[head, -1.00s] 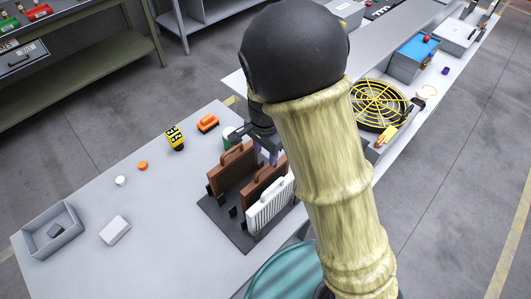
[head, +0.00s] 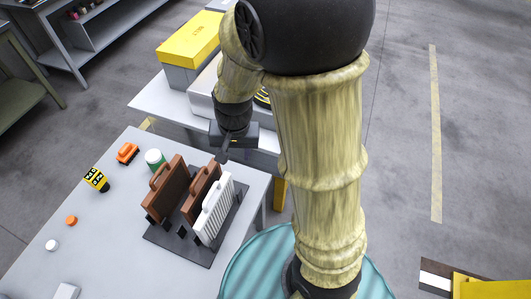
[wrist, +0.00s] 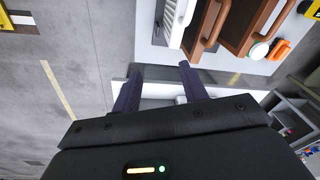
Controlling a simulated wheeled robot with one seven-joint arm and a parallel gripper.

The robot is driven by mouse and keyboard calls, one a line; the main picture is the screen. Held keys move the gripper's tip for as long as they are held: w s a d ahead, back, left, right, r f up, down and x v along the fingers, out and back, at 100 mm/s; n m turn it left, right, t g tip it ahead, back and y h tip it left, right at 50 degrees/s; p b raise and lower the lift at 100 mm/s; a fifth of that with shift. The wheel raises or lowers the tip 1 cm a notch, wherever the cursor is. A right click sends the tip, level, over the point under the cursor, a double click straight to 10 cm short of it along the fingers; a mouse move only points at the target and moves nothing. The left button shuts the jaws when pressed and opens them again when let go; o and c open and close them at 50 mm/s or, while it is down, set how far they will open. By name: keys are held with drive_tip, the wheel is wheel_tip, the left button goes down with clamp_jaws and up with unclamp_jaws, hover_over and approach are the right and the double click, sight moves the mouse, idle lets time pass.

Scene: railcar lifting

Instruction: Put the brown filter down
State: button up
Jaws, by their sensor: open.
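Two brown filters with handles, one at the left (head: 165,190) and one in the middle (head: 201,190), stand upright in a dark rack (head: 165,244) on the grey table. A white ribbed filter (head: 216,212) stands beside them at the right. In the wrist view the middle brown filter (wrist: 205,28), the other brown one (wrist: 245,30) and the white one (wrist: 181,22) show at the top. My gripper (head: 222,158) is open and empty, near the far end of the rack. In the wrist view its fingers (wrist: 160,80) are spread and apart from the filters.
A green-and-white can (head: 155,160), an orange toy-like block (head: 127,153) and a yellow-black item (head: 96,180) stand left of the rack. A side bench behind carries a yellow box (head: 188,40). The table's right edge lies close to the rack.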

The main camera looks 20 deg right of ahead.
drive_tip(key=s+d+r+n+t, duration=0.1)
drive_tip(key=s+d+r+n, duration=0.1)
drive_tip(key=s+d+n, duration=0.2)
drive_tip(key=shift+s+d+r+h, duration=0.15)
drive_tip(key=shift+s+d+h, duration=0.25)
drive_tip(key=shift+d, duration=0.85)
drive_tip(key=shift+s+r, duration=0.1)
drive_tip(key=shift+s, duration=0.2)
drive_tip(key=shift+w+a, duration=0.1)
drive_tip(key=shift+w, duration=0.1)
drive_tip(key=shift+s, duration=0.15)
